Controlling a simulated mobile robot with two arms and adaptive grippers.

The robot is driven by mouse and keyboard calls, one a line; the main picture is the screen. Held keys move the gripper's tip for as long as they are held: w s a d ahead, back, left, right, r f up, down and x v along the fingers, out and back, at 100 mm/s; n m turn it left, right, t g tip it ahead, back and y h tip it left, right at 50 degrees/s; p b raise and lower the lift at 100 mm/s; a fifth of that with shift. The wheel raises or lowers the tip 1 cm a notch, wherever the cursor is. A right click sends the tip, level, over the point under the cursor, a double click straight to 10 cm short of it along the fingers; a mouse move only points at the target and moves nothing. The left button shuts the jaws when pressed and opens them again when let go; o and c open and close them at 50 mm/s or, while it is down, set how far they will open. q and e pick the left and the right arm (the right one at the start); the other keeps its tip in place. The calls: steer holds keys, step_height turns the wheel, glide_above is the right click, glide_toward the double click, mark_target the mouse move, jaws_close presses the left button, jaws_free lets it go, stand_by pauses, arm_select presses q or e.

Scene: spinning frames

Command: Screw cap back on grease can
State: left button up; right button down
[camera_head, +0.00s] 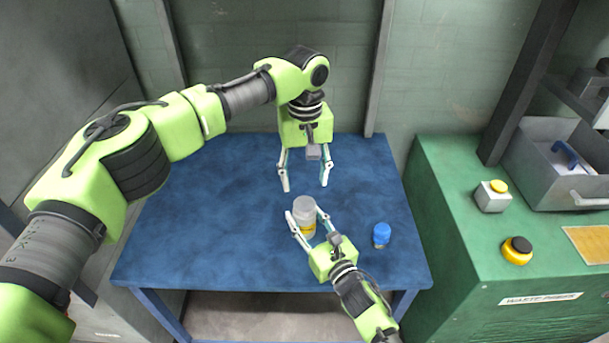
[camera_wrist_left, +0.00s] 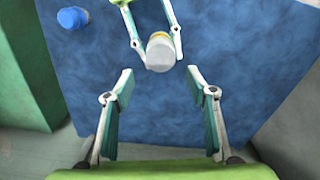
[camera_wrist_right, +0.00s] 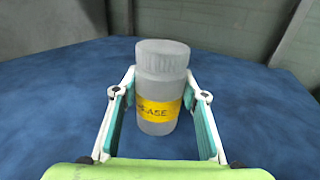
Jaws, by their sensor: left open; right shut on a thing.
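The grease can (camera_wrist_right: 158,127) is a pale grey jar with a yellow label. It stands upright on the blue table and also shows in the head view (camera_head: 308,231). A pale grey ribbed cap (camera_wrist_right: 163,55) sits on its top; I cannot tell how tightly. My right gripper (camera_head: 306,215) is shut on the can, one finger on each side of its body. My left gripper (camera_head: 305,186) is open and empty, pointing down behind the can, apart from it. In the left wrist view, the can and cap (camera_wrist_left: 160,53) lie beyond the open fingers.
A small blue-topped container (camera_head: 381,233) stands on the table (camera_head: 210,230), right of the can. The table's left side is clear.

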mark_target(304, 203)
arm_select(q)
steer(key=shift+n, duration=1)
steer(key=shift+f, duration=4)
steer(key=c, duration=1.1)
steer(key=shift+c, duration=0.2)
